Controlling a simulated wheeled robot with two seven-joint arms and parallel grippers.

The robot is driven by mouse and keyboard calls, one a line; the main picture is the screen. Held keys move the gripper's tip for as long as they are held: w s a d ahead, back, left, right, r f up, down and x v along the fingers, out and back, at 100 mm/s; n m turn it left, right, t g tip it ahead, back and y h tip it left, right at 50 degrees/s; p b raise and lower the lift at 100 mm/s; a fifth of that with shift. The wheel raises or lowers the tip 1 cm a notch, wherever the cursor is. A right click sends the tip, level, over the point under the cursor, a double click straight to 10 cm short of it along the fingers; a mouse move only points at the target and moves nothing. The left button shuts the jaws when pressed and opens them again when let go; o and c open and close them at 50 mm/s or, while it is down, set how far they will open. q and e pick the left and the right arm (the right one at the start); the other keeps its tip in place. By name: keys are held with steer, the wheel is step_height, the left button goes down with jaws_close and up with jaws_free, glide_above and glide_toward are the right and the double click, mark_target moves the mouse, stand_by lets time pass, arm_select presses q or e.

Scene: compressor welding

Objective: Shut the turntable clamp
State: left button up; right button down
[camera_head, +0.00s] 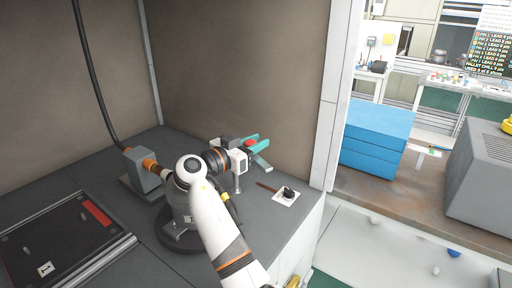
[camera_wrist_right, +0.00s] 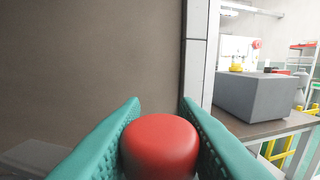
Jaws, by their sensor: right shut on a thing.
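My right gripper (camera_head: 261,152) reaches over the grey bench with its teal fingers pointing right. A red knob (camera_head: 249,143) shows between the fingers. In the right wrist view the round red knob (camera_wrist_right: 160,147) fills the space between the two teal fingers, which touch or nearly touch its sides. What the knob is fixed to is hidden by the gripper. A dark round turntable base (camera_head: 178,238) sits on the bench, largely covered by my right arm. The clamp's jaws cannot be made out. My left gripper is out of view.
A grey block with an orange connector (camera_head: 146,166) and black cable stands left of my arm. A black plate (camera_head: 50,235) lies at the left. A small white pad (camera_head: 286,197) lies near the right edge. Brown walls enclose the back; blue boxes (camera_head: 375,135) stand outside.

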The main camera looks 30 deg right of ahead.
steer(key=c, duration=1.1)
jaws_free()
steer(key=shift+a, duration=0.1)
steer(key=s+a+b, duration=0.1)
steer(key=a+b, duration=0.1)
steer(key=a, duration=0.5)
steer(key=shift+s+a, duration=0.15)
steer(key=shift+s, duration=0.05)
steer(key=shift+c, duration=0.3)
